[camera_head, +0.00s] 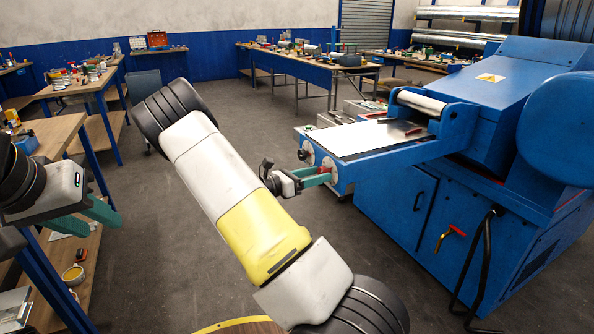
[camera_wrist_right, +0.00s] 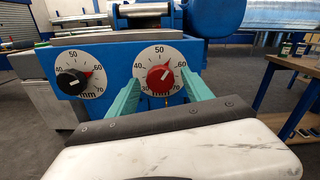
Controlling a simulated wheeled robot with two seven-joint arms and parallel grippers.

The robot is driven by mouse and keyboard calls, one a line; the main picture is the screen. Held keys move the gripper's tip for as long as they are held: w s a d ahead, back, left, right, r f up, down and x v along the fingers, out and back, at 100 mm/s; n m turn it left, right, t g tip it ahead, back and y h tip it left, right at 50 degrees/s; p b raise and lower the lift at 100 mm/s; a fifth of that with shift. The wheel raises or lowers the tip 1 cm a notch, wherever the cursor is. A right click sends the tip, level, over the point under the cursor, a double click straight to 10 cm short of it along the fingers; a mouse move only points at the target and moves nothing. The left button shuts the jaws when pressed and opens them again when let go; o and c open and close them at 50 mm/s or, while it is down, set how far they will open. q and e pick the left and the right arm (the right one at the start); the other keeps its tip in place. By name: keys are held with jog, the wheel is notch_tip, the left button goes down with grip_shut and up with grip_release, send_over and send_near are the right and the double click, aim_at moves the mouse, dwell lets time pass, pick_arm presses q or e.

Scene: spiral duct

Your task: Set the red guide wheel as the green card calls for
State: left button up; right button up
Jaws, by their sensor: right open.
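The red guide wheel (camera_wrist_right: 160,78) sits on a white dial marked in mm on the blue machine's front face. Its pointer looks to be at upper right, between 50 and 60; the exact reading is too small to tell. My right gripper (camera_head: 318,177) is open, its green fingers on either side of the red wheel; I cannot tell whether they touch it. A black wheel (camera_wrist_right: 72,82) on a similar dial is to the left in the right wrist view. My left gripper (camera_head: 90,218) is open and empty at the left. I cannot make out a green card.
The blue machine (camera_head: 400,190) fills the right side, with a flat metal sheet (camera_head: 365,139) on its infeed table. Workbenches stand at left (camera_head: 50,135) and back (camera_head: 310,68). The floor between is clear.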

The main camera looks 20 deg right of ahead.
jog(key=shift+d, duration=0.35)
grip_shut()
jog(key=shift+m, duration=3.6)
